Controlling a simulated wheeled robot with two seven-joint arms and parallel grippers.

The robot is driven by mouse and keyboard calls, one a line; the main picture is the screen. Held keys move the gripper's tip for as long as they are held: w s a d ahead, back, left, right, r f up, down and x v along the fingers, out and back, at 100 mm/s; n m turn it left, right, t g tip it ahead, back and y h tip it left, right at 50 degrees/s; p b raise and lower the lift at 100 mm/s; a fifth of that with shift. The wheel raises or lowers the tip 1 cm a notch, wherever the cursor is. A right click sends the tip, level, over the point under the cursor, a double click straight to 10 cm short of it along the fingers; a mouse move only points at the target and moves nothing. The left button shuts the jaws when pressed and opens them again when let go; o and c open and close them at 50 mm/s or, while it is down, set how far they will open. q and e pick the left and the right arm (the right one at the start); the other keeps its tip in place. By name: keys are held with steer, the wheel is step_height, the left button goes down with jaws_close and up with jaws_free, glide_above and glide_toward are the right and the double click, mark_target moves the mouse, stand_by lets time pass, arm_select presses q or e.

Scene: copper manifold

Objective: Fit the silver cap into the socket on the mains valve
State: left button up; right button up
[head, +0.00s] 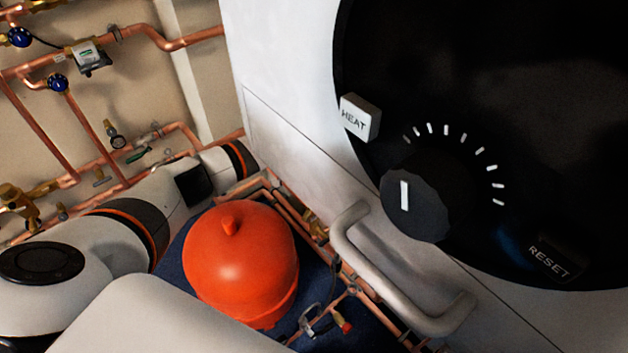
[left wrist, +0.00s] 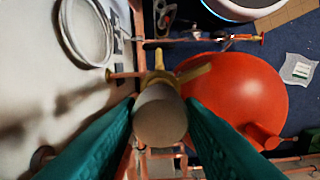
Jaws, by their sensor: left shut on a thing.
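In the left wrist view my left gripper (left wrist: 160,108) has its two teal fingers on either side of a rounded grey-silver cap (left wrist: 160,118) and is shut on it. Just beyond the cap is a brass valve (left wrist: 159,76) with arms spreading left and right. The cap covers part of the valve, so its socket is hidden and I cannot tell whether they touch. In the head view my left arm reaches in from the left, behind the red vessel; its gripper and the cap cannot be made out there. My right gripper is in neither view.
A red vessel (head: 240,260) stands close to the right of the cap in the left wrist view (left wrist: 235,95). A white panel with a grey handle (head: 385,275) and a dial (head: 415,205) fills the right of the head view. Copper pipes (head: 30,120) run along the wall.

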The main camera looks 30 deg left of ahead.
arm_select(q)
steer(key=shift+f, duration=0.15)
steer(key=shift+f+b, duration=1)
steer(key=shift+f, duration=0.25)
stand_by(0.4)
steer(key=shift+f, duration=0.8)
stand_by(0.3)
steer(key=o, duration=1.1)
steer(key=shift+c, duration=0.2)
step_height(320, 180, up, 12)
steer(key=shift+r, duration=0.1)
